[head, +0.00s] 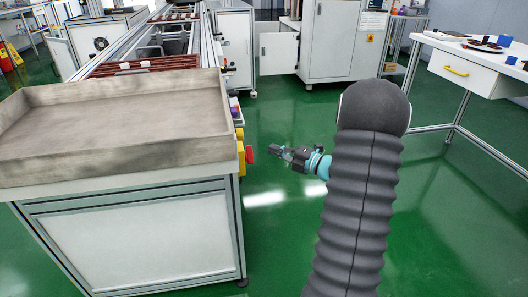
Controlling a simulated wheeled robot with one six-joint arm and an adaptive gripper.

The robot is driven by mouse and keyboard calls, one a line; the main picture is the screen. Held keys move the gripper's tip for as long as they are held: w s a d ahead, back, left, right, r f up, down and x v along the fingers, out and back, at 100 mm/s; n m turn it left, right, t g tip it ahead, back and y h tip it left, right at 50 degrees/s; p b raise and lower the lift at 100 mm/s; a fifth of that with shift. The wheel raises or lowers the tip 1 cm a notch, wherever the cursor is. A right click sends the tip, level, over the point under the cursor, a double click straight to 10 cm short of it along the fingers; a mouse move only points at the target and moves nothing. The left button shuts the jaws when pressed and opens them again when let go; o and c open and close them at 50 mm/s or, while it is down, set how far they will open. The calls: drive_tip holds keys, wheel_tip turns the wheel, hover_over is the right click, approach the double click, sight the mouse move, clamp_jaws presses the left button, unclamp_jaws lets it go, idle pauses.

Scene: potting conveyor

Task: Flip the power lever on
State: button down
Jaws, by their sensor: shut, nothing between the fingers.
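A small red part (249,154), likely the power lever, sticks out from a yellow housing (240,150) on the right side of the conveyor bench. Its exact position, on or off, is too small to tell. My gripper (274,150) is shut and empty. It points left at the red part, with its tips a short way to the right of it. I cannot tell whether there is a difference in depth between them.
A grey tray (110,172) tops the near end of the conveyor bench (140,245). Small buttons line the bench's right side. A white table (468,62) with a drawer stands at right. A white cabinet (325,40) stands behind. The green floor between is clear.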

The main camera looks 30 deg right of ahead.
drive_tip(key=shift+s+d+r, duration=0.3)
drive_tip(key=shift+s+d, duration=0.05)
drive_tip(key=shift+s, duration=0.15)
drive_tip(key=shift+s+d+r, duration=0.25)
drive_tip(key=shift+s+d, duration=0.05)
drive_tip(key=shift+s, duration=0.15)
drive_tip(key=s+a+f+n+g, duration=0.45)
drive_tip(key=f+n, duration=0.25)
drive_tip(key=n, duration=0.4)
drive_tip(key=s+a+n+g, duration=0.75)
drive_tip(key=s+n, duration=0.25)
drive_tip(key=n, duration=0.5)
drive_tip(key=s+a+r+n+t+h, duration=0.2)
drive_tip(key=s+a+r+n+h, duration=0.6)
drive_tip(key=n, duration=1.4)
drive_tip(key=s+a+r, duration=0.4)
drive_tip(key=s+r, duration=0.2)
drive_tip(key=s, duration=0.1)
drive_tip(key=shift+r+h, duration=0.25)
drive_tip(key=shift+h, duration=0.15)
